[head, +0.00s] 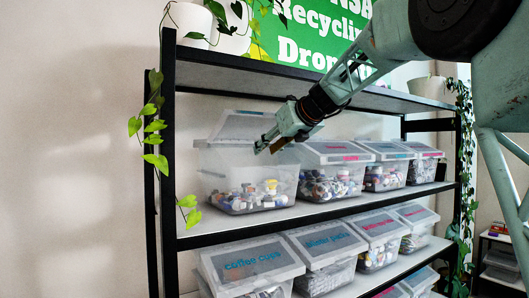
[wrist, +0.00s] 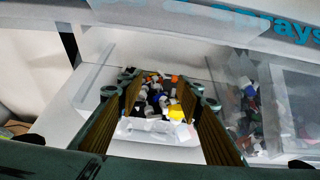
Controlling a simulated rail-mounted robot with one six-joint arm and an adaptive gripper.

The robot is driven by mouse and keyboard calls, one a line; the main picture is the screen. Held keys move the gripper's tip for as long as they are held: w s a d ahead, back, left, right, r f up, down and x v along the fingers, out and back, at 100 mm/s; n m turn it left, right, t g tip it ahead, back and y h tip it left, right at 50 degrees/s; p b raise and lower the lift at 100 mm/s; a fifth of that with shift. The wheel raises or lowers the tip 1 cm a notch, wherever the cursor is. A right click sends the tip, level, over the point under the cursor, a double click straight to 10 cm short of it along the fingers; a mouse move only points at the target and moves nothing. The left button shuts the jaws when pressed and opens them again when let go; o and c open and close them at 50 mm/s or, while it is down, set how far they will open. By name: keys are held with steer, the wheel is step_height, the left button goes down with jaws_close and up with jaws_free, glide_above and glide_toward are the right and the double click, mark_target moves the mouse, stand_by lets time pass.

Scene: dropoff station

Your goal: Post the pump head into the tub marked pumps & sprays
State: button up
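The tub with the raised lid (head: 250,126) stands at the left end of the upper shelf row; its clear body (head: 222,185) holds mixed small caps and pieces. In the wrist view, large blue lettering ending in "Sprays" shows on the lid (wrist: 270,20). My gripper (head: 262,146) is over the tub's open top, pointing down to the left. In the wrist view the fingers of my gripper (wrist: 165,92) are spread apart, with the tub's contents (wrist: 160,98) visible between them. Nothing shows held between them. I cannot single out the pump head among the pieces.
Closed labelled tubs stand to the right, the nearest one (head: 335,180) close beside the open tub. A lower row includes a cotton-labelled tub (head: 250,265). The upper shelf board (head: 290,80) is above my gripper. Trailing plants (head: 153,130) hang at the left post.

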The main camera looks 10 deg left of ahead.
steer(key=v, duration=0.9)
steer(key=shift+s, duration=0.15)
steer(key=shift+d, duration=0.1)
stand_by(0.9)
steer(key=s+d+f+n+g+h+b, duration=0.2)
steer(key=s+d+f+n+b, duration=0.5)
steer(key=s+f, duration=1.2)
steer(key=s+d+f+n+g+h+b, duration=0.2)
steer(key=s+d+f+n+b, duration=0.6)
steer(key=s+f, duration=1.2)
steer(key=s+d+f+n+g+h+b, duration=0.1)
steer(key=s+d+f+n+h+b, duration=0.3)
steer(key=s+f, duration=1.6)
steer(key=s+d+n+b, duration=0.3)
steer(key=s+d+n, duration=0.1)
steer(key=d+n, duration=0.3)
steer(key=shift+s+d+n+g, duration=0.2)
steer(key=shift+d+n+g, duration=0.2)
steer(key=shift+n, duration=0.6)
